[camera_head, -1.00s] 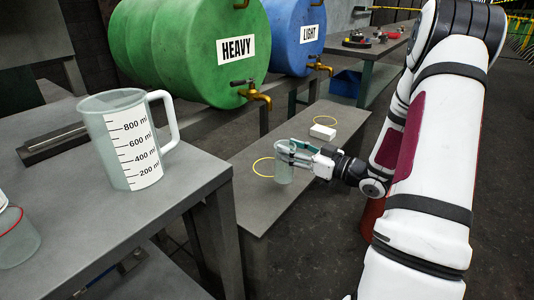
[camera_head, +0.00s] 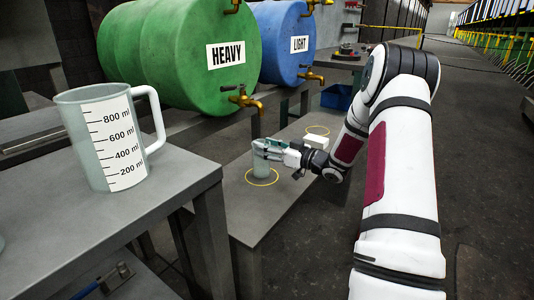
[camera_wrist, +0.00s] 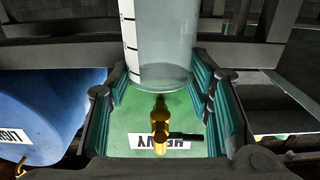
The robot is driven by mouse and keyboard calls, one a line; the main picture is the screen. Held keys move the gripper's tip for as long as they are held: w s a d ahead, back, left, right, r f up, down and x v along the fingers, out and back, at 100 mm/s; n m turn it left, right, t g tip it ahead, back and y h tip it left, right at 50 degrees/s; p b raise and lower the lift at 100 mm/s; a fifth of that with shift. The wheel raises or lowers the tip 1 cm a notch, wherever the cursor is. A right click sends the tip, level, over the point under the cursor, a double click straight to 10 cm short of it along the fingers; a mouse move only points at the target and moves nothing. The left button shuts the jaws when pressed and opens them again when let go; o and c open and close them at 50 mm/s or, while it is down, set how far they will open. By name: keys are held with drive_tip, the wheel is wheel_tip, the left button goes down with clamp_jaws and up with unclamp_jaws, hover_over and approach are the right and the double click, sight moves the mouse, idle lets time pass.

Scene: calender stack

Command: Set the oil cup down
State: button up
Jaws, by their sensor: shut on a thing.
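The oil cup (camera_head: 261,169) is a clear cup held upright in my gripper (camera_head: 268,150) over the low grey bench (camera_head: 250,212). In the head view its base appears within or just above the nearer yellow ring (camera_head: 262,183); I cannot tell whether it touches the bench. In the wrist view the cup (camera_wrist: 170,45) stands between the two teal finger pads of my gripper (camera_wrist: 163,95), with dark graduation marks on its left side. My gripper is shut on the cup's sides.
A large measuring jug (camera_head: 112,140) stands on the nearer grey table (camera_head: 120,220). The green HEAVY drum (camera_head: 160,60) and its brass tap (camera_head: 247,99) are behind the cup.

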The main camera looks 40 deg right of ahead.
drive_tip(key=shift+f, duration=0.35)
drive_tip(key=shift+f, duration=0.2)
drive_tip(key=o, duration=1.3)
drive_tip(key=shift+c, duration=0.2)
